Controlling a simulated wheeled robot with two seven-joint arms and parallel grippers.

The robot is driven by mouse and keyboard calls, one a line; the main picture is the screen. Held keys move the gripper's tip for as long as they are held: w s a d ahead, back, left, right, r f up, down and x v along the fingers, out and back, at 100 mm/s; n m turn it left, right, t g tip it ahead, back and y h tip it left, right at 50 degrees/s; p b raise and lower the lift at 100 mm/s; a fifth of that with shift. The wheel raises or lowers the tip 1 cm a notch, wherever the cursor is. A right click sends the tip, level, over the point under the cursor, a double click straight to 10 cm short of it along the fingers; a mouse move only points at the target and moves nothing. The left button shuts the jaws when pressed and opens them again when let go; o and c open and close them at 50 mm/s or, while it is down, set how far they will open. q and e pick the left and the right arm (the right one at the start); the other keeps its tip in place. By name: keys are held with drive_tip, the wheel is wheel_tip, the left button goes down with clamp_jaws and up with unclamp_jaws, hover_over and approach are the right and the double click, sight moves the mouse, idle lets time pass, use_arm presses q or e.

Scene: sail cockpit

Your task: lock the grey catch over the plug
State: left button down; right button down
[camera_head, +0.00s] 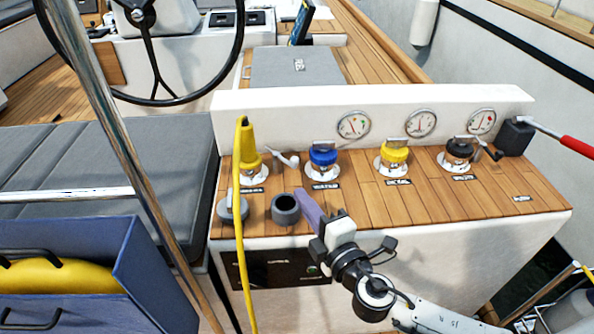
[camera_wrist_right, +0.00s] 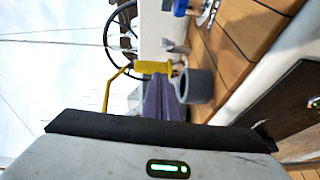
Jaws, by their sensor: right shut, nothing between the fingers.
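The yellow plug (camera_head: 248,146) stands upright in a socket at the left end of the wooden console top, with its yellow cable (camera_head: 241,250) hanging over the front. A light grey catch (camera_head: 285,158) sticks out to the right of the plug's base, apart from the plug's upper body. My right gripper (camera_head: 301,193) is shut and empty, its purple fingers in front of the catch and beside a dark grey cup (camera_head: 286,209). In the right wrist view the closed fingers (camera_wrist_right: 158,78) partly cover the plug (camera_wrist_right: 153,67). My left gripper is out of view.
Blue (camera_head: 323,155), yellow (camera_head: 394,154) and black (camera_head: 459,150) capped fittings stand to the right, below several gauges. A grey round cap (camera_head: 232,209) sits left of the cup. The cup also shows in the right wrist view (camera_wrist_right: 198,87). The right front of the console top is clear.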

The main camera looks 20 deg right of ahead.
drive_tip(key=w, duration=0.6)
drive_tip(key=shift+a, duration=0.3)
drive_tip(key=w, duration=0.1)
drive_tip(key=w+d, duration=0.2)
drive_tip(key=shift+f, duration=0.25)
drive_tip(key=shift+w+d, duration=0.3)
drive_tip(key=shift+w, duration=0.1)
drive_tip(key=shift+f, duration=0.1)
